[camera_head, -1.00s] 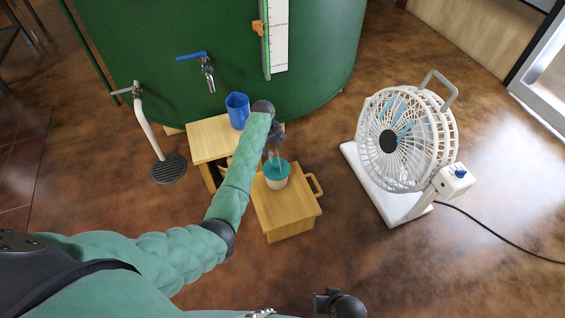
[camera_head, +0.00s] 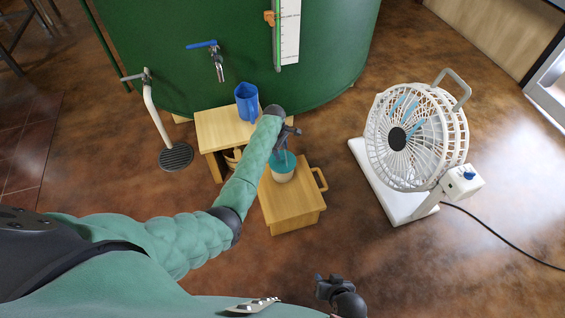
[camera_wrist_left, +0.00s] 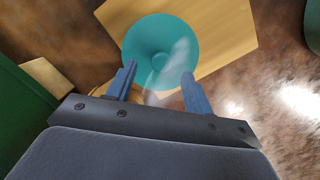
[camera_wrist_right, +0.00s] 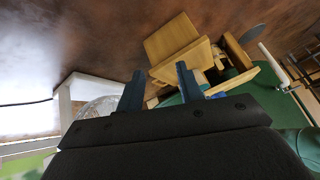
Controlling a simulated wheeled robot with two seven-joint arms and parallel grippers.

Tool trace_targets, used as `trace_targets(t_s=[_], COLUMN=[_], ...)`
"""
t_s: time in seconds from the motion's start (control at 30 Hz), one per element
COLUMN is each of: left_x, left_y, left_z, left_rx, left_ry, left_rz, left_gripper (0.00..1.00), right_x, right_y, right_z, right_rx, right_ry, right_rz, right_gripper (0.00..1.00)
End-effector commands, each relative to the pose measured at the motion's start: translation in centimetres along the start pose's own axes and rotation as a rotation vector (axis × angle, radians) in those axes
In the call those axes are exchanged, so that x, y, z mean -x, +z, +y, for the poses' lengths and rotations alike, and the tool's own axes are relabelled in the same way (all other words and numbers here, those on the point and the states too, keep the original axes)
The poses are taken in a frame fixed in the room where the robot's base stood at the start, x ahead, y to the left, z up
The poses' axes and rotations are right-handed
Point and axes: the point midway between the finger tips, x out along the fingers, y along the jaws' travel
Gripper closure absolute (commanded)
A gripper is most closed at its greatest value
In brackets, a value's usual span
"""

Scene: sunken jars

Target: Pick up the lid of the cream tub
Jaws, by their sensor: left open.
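The cream tub (camera_head: 281,178) stands upright on a low wooden step (camera_head: 291,208), with its round teal lid (camera_head: 276,165) on top. In the left wrist view the lid (camera_wrist_left: 161,33) shows from above, with a round knob at its middle and a pale, see-through streak across it. My left gripper (camera_head: 285,151) is above the lid, pointing down. Its two blue fingers (camera_wrist_left: 159,71) are apart, with the lid seen beyond and between them and nothing held. My right gripper (camera_head: 328,284) is at the bottom of the head view, away from the tub; its fingers (camera_wrist_right: 158,78) are apart and empty.
A blue jug (camera_head: 246,101) stands on a higher wooden step (camera_head: 219,128) behind the tub. A large green tank (camera_head: 235,75) with a tap fills the back. A white fan (camera_head: 417,135) stands at right. Open floor lies between the fan and the steps.

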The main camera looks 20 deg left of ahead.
Motion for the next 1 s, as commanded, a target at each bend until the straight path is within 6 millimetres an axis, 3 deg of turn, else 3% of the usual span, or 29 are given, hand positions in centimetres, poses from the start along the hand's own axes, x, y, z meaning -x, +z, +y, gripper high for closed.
trace_targets(t_s=[0.3,0.6,0.63,0.87,1.0], left_x=[-4.0,-4.4,-4.4,-4.4,-4.4], left_y=[-0.1,-0.1,-0.1,-0.1,-0.1], left_z=[-0.2,-0.2,-0.2,-0.2,-0.2], left_rx=[0.000,0.000,0.000,0.000,0.000], left_ry=[-0.002,0.000,0.000,0.000,0.000], left_rz=[-0.001,0.000,0.000,0.000,0.000], left_gripper=[0.48,0.48,0.50,0.95,0.97], right_x=[-1.1,-1.2,-1.2,-1.2,-1.2], right_y=[1.0,1.0,1.0,1.0,1.0], right_z=[0.2,0.2,0.2,0.2,0.2], right_rx=[-0.001,-0.001,-0.001,-0.001,-0.001], right_ry=[0.002,0.002,0.002,0.002,0.002], right_rz=[0.009,0.016,0.016,0.014,0.013], right_gripper=[0.64,0.64,0.64,0.64,0.64])
